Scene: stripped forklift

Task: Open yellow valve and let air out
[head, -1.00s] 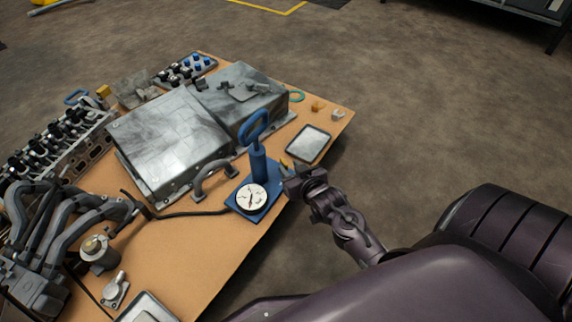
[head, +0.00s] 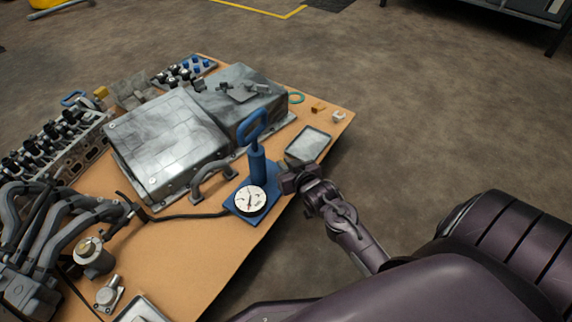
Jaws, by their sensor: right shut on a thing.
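The blue hand pump (head: 258,168) stands upright on its blue base near the right edge of the table, with its loop handle on top. A round white gauge (head: 250,200) sits at its front, and a dark hose runs left from it. My right gripper (head: 284,182) is at the right side of the pump base and is shut on the yellow valve there. The valve itself is hidden behind the gripper. My left gripper is not in view.
The tan table (head: 190,262) holds a large grey metal box (head: 168,145), a flat tray (head: 308,145) behind my gripper, and engine parts at the left. A small metal part (head: 107,295) lies at the front. The floor to the right is clear.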

